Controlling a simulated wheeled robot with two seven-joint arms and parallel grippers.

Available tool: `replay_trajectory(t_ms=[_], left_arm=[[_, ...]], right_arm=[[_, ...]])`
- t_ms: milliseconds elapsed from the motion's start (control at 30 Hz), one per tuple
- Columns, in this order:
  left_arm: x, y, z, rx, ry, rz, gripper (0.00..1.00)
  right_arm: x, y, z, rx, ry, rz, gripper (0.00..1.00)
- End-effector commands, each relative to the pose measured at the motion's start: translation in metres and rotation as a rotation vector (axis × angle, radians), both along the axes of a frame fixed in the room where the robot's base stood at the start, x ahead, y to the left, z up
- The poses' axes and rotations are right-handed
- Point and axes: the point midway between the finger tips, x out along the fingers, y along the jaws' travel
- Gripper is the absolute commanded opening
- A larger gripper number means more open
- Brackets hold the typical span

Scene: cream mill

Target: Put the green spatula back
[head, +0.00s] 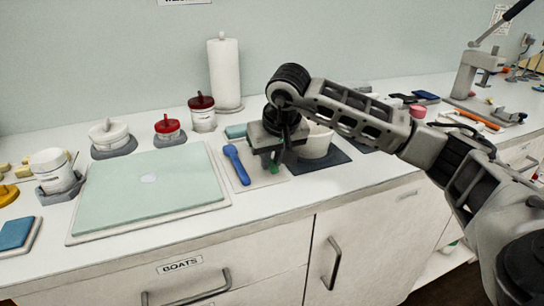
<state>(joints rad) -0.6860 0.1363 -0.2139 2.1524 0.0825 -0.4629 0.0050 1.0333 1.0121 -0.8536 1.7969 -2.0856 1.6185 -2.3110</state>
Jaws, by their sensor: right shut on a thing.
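My right gripper (268,163) points down over a pale mat (268,181) on the counter, in the middle of the head view. It is shut on a green thing (272,168), probably the green spatula, of which only a small part shows between and below the fingers. The rest is hidden by the gripper. A blue spatula (236,165) lies on the same mat, just left of the gripper. My left gripper is not in view.
A pale green board (150,188) fills the counter to the left. A paper roll (225,75) and red-lidded jars (202,112) stand behind. The counter's front edge (300,208) is near.

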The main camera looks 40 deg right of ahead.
Motion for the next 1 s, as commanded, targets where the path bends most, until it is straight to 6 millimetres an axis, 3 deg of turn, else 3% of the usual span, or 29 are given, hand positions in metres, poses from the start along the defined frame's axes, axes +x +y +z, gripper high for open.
replay_trajectory(t_ms=[900,933,1000], left_arm=[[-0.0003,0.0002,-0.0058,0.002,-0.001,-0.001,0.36],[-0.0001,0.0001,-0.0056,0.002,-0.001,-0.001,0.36],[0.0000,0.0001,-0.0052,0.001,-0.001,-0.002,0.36]], right_arm=[[-0.0001,-0.0001,-0.0083,0.000,-0.001,0.000,0.00],[-0.0001,-0.0001,-0.0083,0.000,-0.001,0.000,0.25],[-0.0001,-0.0002,-0.0083,0.000,-0.001,0.000,0.42]])
